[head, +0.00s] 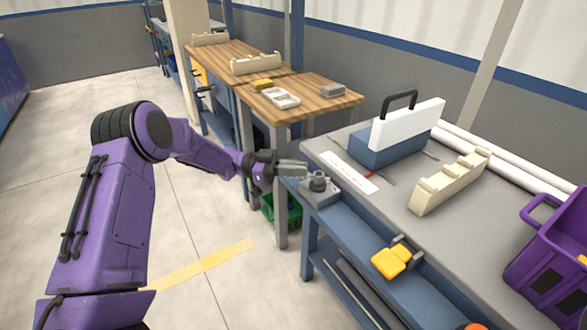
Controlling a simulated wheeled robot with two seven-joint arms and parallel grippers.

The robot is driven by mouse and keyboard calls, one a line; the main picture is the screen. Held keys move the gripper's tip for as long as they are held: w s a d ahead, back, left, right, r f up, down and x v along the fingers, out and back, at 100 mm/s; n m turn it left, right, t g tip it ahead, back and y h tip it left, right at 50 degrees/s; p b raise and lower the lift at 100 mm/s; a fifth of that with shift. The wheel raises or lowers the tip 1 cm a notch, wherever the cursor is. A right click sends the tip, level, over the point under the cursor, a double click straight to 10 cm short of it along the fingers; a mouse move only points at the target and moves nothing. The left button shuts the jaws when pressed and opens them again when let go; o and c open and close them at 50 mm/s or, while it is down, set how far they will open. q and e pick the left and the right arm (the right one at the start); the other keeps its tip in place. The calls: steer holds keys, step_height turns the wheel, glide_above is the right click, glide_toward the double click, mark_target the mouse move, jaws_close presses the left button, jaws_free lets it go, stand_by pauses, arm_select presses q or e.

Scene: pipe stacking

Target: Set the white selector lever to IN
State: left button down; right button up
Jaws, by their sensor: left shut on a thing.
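A grey block with a round dark hub (318,183) sits at the near left corner of the grey workbench in the head view. My left gripper (292,170) reaches in from the left, its grey fingers just left of and behind the hub. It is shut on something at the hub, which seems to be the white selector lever. The fingers hide the lever, so I cannot make out its angle or any IN mark. My right gripper is not in view.
On the grey workbench (400,185) are a white strip (347,173), a blue and white box with a black handle (400,135), a cream notched rack (450,180) and a purple crate (552,250). A wooden table (313,98) stands behind.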

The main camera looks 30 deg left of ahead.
arm_select(q)
steer(key=c, duration=1.1)
jaws_free()
steer(key=f, duration=0.2)
steer(key=shift+s+d+f+g, duration=0.3)
steer(key=shift+s+d+g, duration=0.05)
steer(key=shift+g, duration=0.05)
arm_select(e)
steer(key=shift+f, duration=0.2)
arm_select(q)
steer(key=shift+a, duration=0.1)
steer(key=r+v, duration=0.2)
steer(key=v, duration=0.8)
steer(key=shift+w+a+t, duration=0.15)
steer(key=shift+a+t, duration=0.25)
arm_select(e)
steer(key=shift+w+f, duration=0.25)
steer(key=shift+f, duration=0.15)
arm_select(q)
steer(key=shift+r, duration=0.15)
